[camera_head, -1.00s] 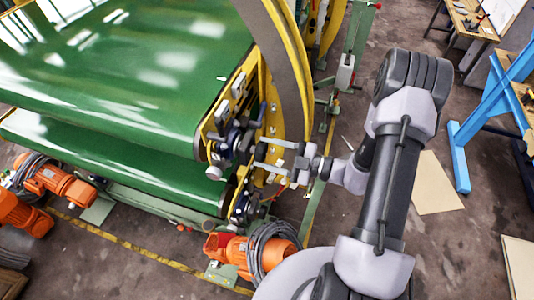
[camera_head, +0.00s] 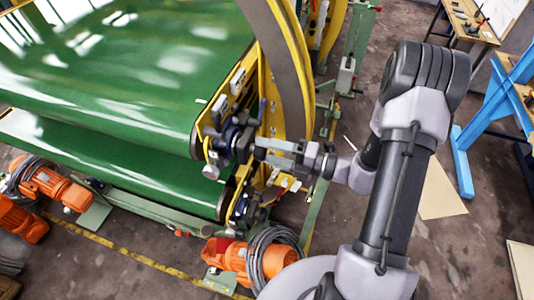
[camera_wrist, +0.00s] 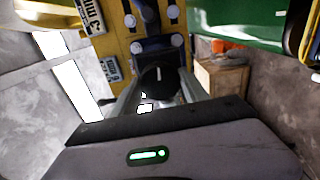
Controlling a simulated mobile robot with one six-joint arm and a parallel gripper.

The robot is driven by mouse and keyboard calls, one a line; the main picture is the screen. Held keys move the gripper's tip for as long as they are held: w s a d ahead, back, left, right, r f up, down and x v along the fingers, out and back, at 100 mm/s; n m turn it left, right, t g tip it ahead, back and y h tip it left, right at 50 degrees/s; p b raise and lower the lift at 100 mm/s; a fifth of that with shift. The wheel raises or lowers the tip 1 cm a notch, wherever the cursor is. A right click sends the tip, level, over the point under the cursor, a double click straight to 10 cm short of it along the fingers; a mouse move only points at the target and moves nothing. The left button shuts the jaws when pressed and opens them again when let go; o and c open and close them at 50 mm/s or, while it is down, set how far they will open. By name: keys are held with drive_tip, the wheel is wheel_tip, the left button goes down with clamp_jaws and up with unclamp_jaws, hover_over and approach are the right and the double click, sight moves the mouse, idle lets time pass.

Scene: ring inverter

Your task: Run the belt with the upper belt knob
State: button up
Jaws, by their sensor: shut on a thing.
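The upper belt knob (camera_wrist: 158,75) is dark and round with a short white mark, seen in the wrist view between my two fingers. In the head view the knob (camera_head: 244,146) sits on the yellow end frame at the edge of the upper green belt (camera_head: 120,80), partly hidden. My gripper (camera_head: 258,149) reaches it from the right and is shut on it. In the wrist view, my gripper (camera_wrist: 160,90) has one finger on each side of the knob.
A lower green belt (camera_head: 110,160) runs beneath. An orange motor (camera_head: 228,254) with coiled cable stands below my gripper; other orange motors (camera_head: 52,183) are at left. A curved yellow and grey ring (camera_head: 285,65) rises just behind. Open floor (camera_head: 480,225) lies to the right.

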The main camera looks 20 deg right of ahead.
drive_tip(key=n+b, duration=0.3)
drive_tip(key=n, duration=0.2)
drive_tip(key=shift+f+n, duration=0.15)
drive_tip(key=shift+n, duration=0.15)
drive_tip(key=n+b, duration=0.5)
drive_tip(key=shift+n, duration=0.3)
drive_tip(key=n+b, duration=0.6)
drive_tip(key=shift+b, duration=0.3)
drive_tip(key=n+b, duration=0.3)
drive_tip(key=shift+b, duration=0.4)
drive_tip(key=shift+n+b, duration=0.5)
drive_tip(key=shift+n, duration=0.2)
drive_tip(key=shift+r, duration=0.2)
drive_tip(key=o, duration=1.4)
drive_tip(key=shift+c, duration=0.2)
